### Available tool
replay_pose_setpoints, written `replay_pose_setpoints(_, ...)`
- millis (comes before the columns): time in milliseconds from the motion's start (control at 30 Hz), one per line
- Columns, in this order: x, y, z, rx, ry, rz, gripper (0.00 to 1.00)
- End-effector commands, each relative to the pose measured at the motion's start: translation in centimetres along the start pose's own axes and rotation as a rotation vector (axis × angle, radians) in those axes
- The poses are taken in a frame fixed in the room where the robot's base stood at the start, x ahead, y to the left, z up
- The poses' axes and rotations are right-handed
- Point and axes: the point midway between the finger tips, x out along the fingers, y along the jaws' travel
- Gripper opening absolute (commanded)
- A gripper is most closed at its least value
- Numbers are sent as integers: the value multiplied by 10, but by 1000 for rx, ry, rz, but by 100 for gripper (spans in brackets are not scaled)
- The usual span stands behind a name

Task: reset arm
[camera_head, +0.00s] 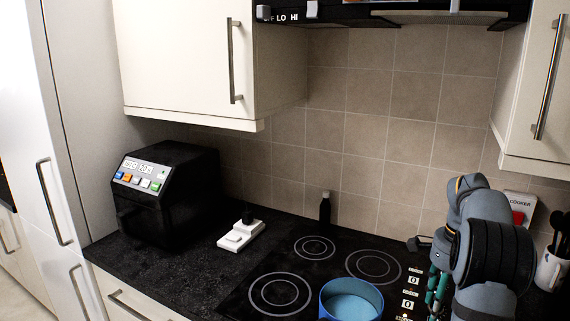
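My grey and black arm rises at the right of the head view, in front of the tiled wall and over the right side of the hob. A small dark part (420,243) shows at its left edge and may belong to my gripper. The arm hides most of that area, so the fingers and anything between them cannot be made out. A blue round pan (324,298) stands at the front of the black hob (325,268), left of my arm, cut off by the bottom edge.
A black appliance with coloured buttons (165,190) stands on the dark counter at left. A white block (240,235) and dark bottle (325,208) are nearby. Wall cupboards (180,60) (540,90) and a hood (400,14) hang above. A utensil pot (548,272) stands far right.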

Motion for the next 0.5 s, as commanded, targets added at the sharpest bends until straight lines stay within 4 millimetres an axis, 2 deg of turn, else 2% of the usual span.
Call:
replay_pose_setpoints(367, 82, 1, 1, 1, -2, 3, 48)
replay_pose_setpoints(500, 76, 1, 0, -212, 1, -1, 48)
